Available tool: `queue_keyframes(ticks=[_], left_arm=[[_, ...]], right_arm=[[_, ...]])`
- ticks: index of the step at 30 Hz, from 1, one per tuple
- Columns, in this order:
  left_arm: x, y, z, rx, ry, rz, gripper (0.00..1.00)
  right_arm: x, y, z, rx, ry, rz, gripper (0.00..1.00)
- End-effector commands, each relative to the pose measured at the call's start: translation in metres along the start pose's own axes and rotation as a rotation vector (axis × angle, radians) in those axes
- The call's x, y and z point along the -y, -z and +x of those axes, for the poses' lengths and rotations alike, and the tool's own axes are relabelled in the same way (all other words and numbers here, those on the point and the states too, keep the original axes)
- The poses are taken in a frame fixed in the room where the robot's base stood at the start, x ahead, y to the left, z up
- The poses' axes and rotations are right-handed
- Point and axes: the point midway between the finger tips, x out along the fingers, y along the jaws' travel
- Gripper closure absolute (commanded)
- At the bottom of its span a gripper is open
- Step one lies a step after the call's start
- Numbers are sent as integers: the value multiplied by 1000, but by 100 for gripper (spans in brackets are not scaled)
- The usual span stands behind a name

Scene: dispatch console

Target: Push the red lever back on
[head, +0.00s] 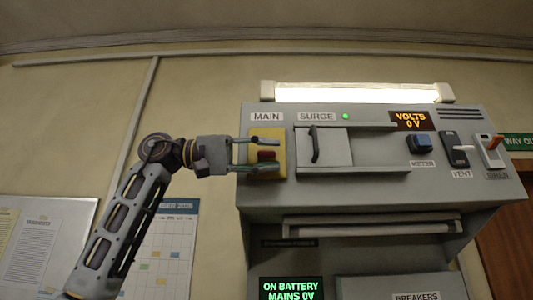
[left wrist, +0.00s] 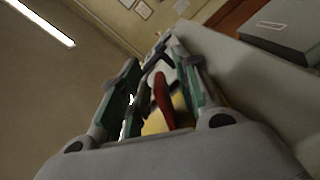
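The red lever (head: 266,155) sits on a yellow plate (head: 267,133) under the MAIN label at the left end of the console. My left gripper (head: 274,154) comes in from the left, with one finger above the lever and one below it. Gaps show between the lever and both fingers, so the gripper is open around it. In the left wrist view the red lever (left wrist: 162,98) stands between the two spread fingers, with part of the yellow plate (left wrist: 155,124) behind. The lever's base is partly hidden there. My right gripper is not in view.
Right of the lever is a SURGE cover (head: 324,149) with a dark handle and a green light. The voltage display (head: 409,121) reads 0 V. The lower screen (head: 290,289) reads ON BATTERY, MAINS 0V. A blue button (head: 420,143) and two switches are farther right. A ledge (head: 370,227) juts out below.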

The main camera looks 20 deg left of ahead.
Motion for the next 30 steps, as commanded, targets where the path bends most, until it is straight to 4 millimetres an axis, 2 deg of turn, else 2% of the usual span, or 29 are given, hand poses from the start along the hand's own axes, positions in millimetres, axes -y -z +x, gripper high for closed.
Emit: queue_keyframes(ticks=[5, 12, 13, 30], left_arm=[[0, 0, 0, 0, 0, 0, 68], [0, 0, 0, 0, 0, 0, 99], [0, 0, 0, 0, 1, 0, 100], [-3, 0, 0, 1, 2, -73, 100]], right_arm=[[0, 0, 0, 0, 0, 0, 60], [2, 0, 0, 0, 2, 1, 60], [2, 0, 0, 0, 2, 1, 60], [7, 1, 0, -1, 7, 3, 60]])
